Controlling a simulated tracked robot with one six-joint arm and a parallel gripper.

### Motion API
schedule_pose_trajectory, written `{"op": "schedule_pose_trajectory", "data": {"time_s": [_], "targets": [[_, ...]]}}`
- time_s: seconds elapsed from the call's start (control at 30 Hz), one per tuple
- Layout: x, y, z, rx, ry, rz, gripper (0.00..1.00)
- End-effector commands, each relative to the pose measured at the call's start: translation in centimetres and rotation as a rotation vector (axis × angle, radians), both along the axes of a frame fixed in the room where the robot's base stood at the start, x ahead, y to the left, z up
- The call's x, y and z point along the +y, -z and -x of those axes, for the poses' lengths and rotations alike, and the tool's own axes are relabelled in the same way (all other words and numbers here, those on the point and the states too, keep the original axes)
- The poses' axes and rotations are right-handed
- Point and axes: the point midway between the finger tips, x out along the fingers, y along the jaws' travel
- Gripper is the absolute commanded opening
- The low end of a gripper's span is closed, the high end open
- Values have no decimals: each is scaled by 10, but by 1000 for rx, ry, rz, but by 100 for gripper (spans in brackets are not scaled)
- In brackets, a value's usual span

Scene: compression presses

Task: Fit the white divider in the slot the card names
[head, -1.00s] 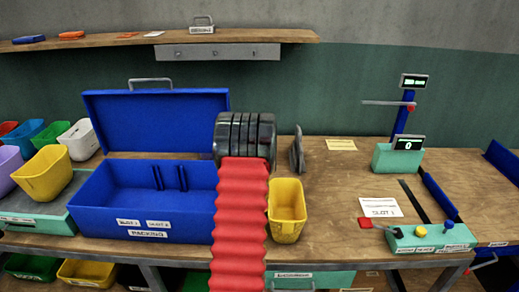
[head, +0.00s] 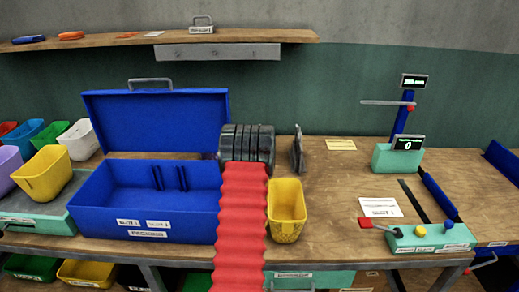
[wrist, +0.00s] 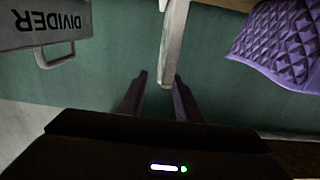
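My gripper (wrist: 160,76) shows in the wrist view with its two dark fingers apart and nothing held between them. In the head view it is hidden. The blue packing box (head: 95,218) stands open, with two dark upright ribs (head: 169,177) inside and labels SLOT 1 (head: 128,222) and SLOT 2 (head: 158,223) on its front. The white card (head: 382,206) on the bench appears to read SLOT 1. A grey front labelled DIVIDER (wrist: 45,24) shows upside down in the wrist view. I cannot identify the white divider for certain.
A pale post-like piece (wrist: 173,40) stands beyond my fingers, close to the right one. A yellow bin (head: 287,210) stands right of the box. A green lever panel (head: 430,237) is at the front right.

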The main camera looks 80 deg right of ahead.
Motion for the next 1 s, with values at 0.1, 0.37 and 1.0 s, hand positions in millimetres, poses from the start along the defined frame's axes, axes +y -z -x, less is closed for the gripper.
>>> {"op": "schedule_pose_trajectory", "data": {"time_s": [0.1,0.37,1.0], "targets": [[-1,0,-1,0,0,0,30],[-19,1,-6,0,-1,1,30],[-50,1,-13,0,-1,0,30]]}}
